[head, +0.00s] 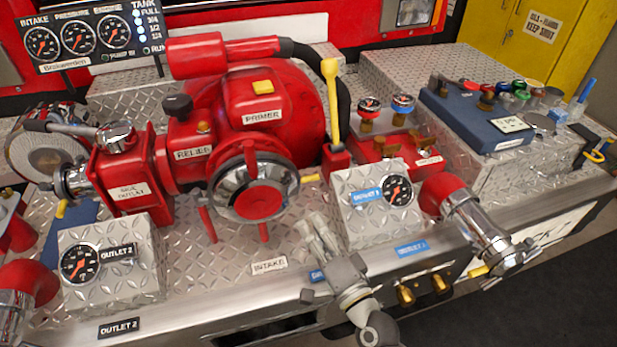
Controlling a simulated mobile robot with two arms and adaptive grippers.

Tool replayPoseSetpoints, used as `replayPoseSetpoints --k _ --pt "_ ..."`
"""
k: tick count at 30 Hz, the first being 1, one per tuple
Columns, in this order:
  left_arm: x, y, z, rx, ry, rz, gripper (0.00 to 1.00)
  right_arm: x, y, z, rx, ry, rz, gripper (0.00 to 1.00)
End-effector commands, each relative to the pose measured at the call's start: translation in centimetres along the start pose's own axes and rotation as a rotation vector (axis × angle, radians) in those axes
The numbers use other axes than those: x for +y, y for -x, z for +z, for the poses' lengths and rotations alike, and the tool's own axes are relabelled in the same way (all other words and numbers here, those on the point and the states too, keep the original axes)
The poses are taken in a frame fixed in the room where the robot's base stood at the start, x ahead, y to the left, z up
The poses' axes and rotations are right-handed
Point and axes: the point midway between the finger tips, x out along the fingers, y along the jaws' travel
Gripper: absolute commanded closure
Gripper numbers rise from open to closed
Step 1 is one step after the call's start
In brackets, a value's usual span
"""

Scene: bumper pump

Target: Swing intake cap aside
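The intake cap (257,200) is a red disc in a chrome ring on the front of the red pump, above the "INTAKE" label (269,265). It sits over the intake mouth, with red lugs around it and a small yellow tab (310,178) at its right. My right gripper (311,223) reaches up from the bottom, right of and slightly below the cap, with a visible gap between them. Its pale fingertips are close together and hold nothing that I can see; their opening is unclear from this angle. My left gripper is out of view.
A gauge box (375,205) stands just right of my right gripper; another gauge box (110,265) is at the lower left. A chrome outlet pipe (480,230) juts out at right. A yellow-handled lever (331,105) rises behind. Bare tread plate lies below the cap.

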Motion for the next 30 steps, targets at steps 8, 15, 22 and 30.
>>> replayPoseSetpoints --k 8,15,22,30 --pt "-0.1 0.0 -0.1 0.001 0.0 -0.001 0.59 0.0 -1.5 -2.9 0.184 -0.222 -0.091 0.65" --pt "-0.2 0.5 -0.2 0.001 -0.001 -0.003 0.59 -0.3 -3.7 -3.7 0.199 -0.237 -0.099 0.65" --pt "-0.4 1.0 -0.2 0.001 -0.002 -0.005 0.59 -0.6 -8.1 -4.6 0.197 -0.233 -0.098 0.65" --pt "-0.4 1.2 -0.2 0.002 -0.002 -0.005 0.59 -0.8 -11.4 -5.2 0.197 -0.234 -0.097 0.65"
